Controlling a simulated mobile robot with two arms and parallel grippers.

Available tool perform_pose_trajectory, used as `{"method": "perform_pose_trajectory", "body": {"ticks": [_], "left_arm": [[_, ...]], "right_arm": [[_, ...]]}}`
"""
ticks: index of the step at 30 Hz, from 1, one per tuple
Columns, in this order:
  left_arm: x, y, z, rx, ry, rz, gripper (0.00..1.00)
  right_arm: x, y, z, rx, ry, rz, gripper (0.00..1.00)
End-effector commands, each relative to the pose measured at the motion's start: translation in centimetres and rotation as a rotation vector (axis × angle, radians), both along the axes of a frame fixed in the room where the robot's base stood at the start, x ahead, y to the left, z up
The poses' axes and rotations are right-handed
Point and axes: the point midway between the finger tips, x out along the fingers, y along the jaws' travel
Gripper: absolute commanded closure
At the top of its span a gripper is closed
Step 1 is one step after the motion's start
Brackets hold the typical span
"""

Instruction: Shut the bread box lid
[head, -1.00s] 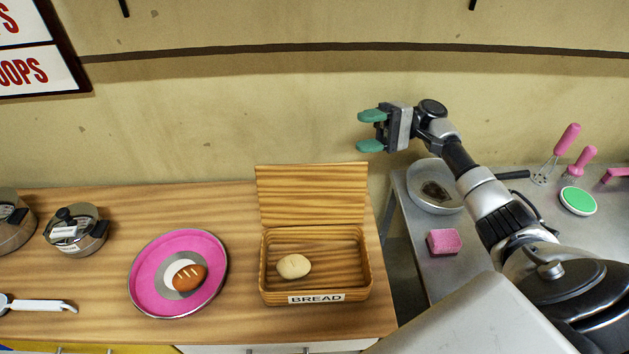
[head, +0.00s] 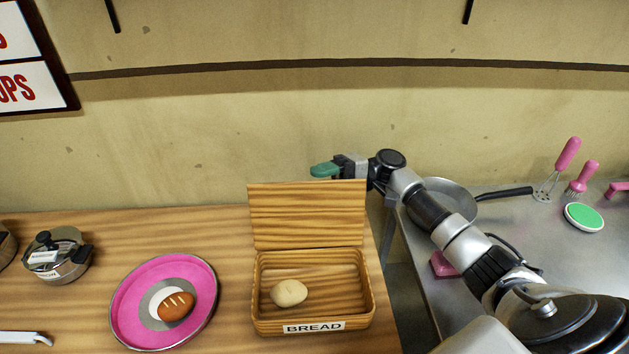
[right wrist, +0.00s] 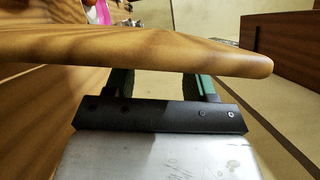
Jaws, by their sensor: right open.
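The wooden bread box (head: 262,322) stands on the counter with a "BREAD" label on its front. Its lid (head: 307,215) stands upright at the back, open. A pale round roll (head: 289,293) lies inside the box. My right gripper (head: 325,170) is open at the lid's top edge, behind it. One green fingertip shows above the edge; the other is hidden by the lid. In the right wrist view a wooden board, apparently the lid (right wrist: 150,45), crosses close in front of the green fingers and hides their tips; I cannot tell whether they touch. My left gripper is out of view.
A pink plate (head: 130,310) with a brown loaf (head: 176,306) is left of the box. A steel pot (head: 58,257) stands further left. A metal table (head: 510,245) on the right holds a pan (head: 440,190), a pink sponge (head: 443,265) and pink-handled utensils.

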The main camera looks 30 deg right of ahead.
Motion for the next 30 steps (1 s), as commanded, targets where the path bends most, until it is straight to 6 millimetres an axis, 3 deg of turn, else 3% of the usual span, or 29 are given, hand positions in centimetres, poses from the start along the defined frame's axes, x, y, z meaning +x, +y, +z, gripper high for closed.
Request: {"method": "perform_pose_trajectory", "body": {"ticks": [6,14,25,30], "left_arm": [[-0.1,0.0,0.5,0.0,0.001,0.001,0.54],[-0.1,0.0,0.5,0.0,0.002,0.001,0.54],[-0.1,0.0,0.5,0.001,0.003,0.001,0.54],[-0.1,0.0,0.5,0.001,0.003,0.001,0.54]], "right_arm": [[0.1,1.6,0.2,0.0,0.0,-0.001,0.44],[0.1,1.7,0.1,0.0,0.0,-0.001,0.44],[0.1,1.7,0.1,0.0,0.0,-0.001,1.0],[0.1,1.7,0.1,-0.001,-0.001,0.0,1.0]]}}
